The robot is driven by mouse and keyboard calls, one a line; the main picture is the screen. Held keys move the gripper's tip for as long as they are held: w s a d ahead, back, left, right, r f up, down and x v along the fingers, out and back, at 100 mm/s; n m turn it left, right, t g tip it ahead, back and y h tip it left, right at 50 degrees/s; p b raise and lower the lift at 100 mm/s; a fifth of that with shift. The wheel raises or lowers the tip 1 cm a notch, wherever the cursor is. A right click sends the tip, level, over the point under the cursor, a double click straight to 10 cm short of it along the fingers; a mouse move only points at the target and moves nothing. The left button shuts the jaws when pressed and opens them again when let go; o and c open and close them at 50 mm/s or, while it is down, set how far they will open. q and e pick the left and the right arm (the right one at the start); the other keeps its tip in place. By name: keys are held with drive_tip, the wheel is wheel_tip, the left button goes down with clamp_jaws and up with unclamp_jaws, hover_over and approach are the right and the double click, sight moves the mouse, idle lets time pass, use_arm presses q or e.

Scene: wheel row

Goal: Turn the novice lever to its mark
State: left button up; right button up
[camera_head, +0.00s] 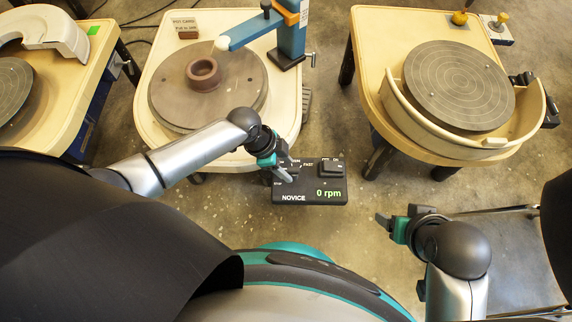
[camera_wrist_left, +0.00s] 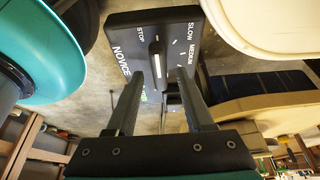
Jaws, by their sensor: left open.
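The black novice control box (camera_head: 310,194) stands in the middle of the head view, with NOVICE on its face and a green 0 rpm reading. In the left wrist view its face (camera_wrist_left: 125,30) shows STOP, SLOW and MEDIUM marks around a dark lever (camera_wrist_left: 157,62) with a white line. My left gripper (camera_head: 285,172) is over the left part of the box and covers most of the lever in the head view. In the left wrist view the gripper (camera_wrist_left: 161,82) is open, its fingers on either side of the lever's near end; contact is unclear. My right gripper (camera_head: 382,220) is away to the right.
Behind the box, a wheel table (camera_head: 145,120) carries a brown clay ring (camera_head: 203,73) on its disc, with a blue stand (camera_head: 290,35) beside it. Another wheel table (camera_head: 370,60) stands at right, one at far left (camera_head: 95,60). Speckled floor (camera_head: 330,120) lies between them.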

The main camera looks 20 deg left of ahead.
use_arm(q)
clamp_jaws()
idle(0.3)
idle(0.3)
